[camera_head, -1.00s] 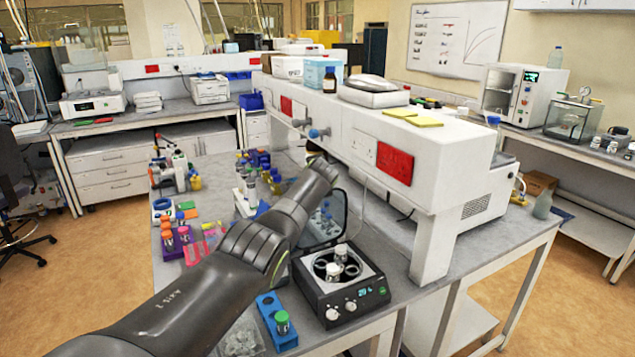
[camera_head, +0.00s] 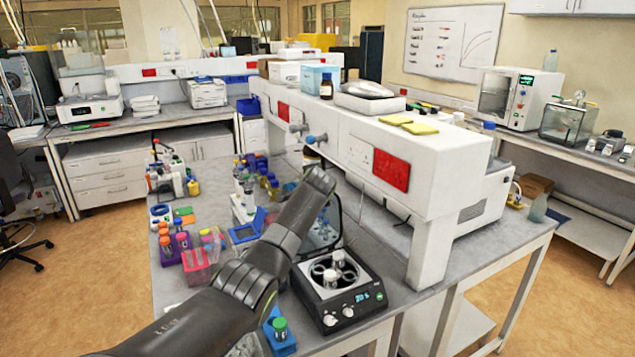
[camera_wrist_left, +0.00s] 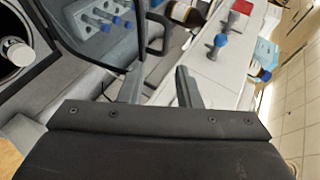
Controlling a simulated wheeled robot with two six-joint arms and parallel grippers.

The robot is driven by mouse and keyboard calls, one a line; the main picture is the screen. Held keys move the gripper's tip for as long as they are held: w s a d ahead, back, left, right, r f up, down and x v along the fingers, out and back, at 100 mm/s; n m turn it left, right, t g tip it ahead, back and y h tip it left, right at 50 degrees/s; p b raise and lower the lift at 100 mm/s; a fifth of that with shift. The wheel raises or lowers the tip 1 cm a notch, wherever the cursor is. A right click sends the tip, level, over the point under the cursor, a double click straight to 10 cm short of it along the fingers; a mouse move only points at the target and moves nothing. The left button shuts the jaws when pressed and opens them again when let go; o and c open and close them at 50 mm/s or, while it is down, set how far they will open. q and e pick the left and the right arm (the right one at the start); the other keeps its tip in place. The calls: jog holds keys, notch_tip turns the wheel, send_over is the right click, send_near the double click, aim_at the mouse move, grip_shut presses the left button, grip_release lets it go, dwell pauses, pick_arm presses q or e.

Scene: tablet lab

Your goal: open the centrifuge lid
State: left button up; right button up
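The centrifuge (camera_head: 366,309) is a small black box with knobs and a green display near the front of the bench. Its lid (camera_head: 329,228), a clear pane in a dark frame, stands raised at the back. White-capped tubes sit in the exposed rotor. In the left wrist view the lid (camera_wrist_left: 98,48) is at upper left, close to my left gripper (camera_wrist_left: 160,80). The two fingers are apart with nothing visibly held between them. I cannot tell whether a finger touches the lid's edge. My left forearm crosses the head view left of the centrifuge. My right gripper is not in view.
A white raised shelf (camera_head: 440,190) runs along the right of the centrifuge. A blue rack with a green-capped tube (camera_head: 280,328) stands at its front left. Tube racks and bottles (camera_head: 180,240) crowd the bench farther left. A dark bottle (camera_wrist_left: 186,14) shows in the wrist view.

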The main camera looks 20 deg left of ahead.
pick_arm(q)
jog(key=b+v, duration=0.4)
jog(key=v, duration=1)
jog(key=shift+s+r, duration=0.2)
jog(key=shift+r, duration=0.2)
jog(key=shift+d, duration=0.15)
jog(key=shift+c, duration=0.4)
